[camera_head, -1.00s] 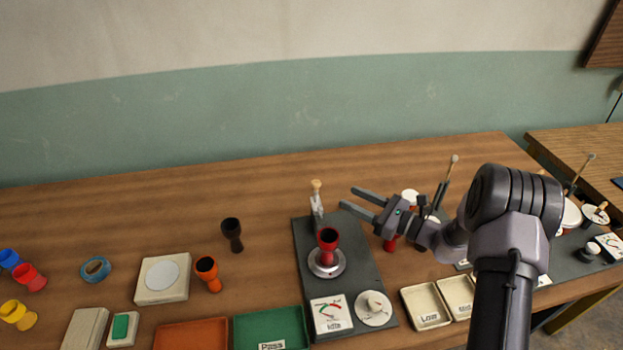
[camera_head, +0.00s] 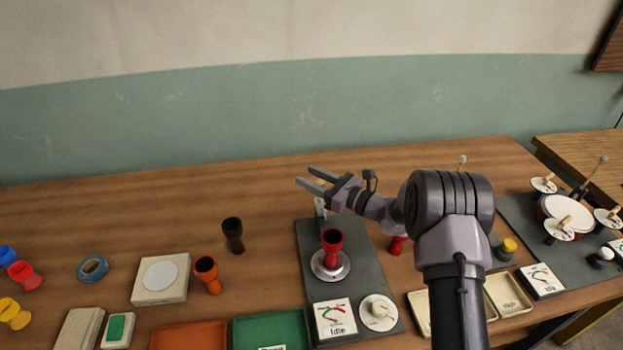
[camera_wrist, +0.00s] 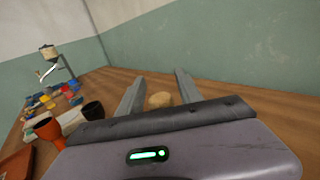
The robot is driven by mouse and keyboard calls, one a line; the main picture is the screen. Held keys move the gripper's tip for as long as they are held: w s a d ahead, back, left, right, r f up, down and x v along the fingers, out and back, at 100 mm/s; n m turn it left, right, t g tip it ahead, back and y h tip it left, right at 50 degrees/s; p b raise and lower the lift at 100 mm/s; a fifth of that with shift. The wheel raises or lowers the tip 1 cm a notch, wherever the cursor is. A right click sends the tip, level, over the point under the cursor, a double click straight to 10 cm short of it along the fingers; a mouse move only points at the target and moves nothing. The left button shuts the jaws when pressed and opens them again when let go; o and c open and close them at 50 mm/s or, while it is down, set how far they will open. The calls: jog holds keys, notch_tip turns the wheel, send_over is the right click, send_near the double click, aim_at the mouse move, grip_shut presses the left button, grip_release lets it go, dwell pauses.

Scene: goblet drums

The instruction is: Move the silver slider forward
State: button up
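The silver slider (camera_head: 320,209) stands upright at the far end of a dark board (camera_head: 354,256). Its tan rounded knob shows in the wrist view (camera_wrist: 160,100), between the two fingers and close to the palm. In the wrist view the fingers (camera_wrist: 159,78) are spread, with a gap on each side of the knob.
A red goblet drum (camera_head: 332,243) stands on a silver disc on the same board. An "Idle" meter (camera_head: 336,318) and a white dial (camera_head: 379,313) are at its near end. Black (camera_head: 233,233) and orange (camera_head: 207,273) goblets stand to the left. The back of the table is clear.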

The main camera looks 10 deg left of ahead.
grip_shut()
dwell(1.2)
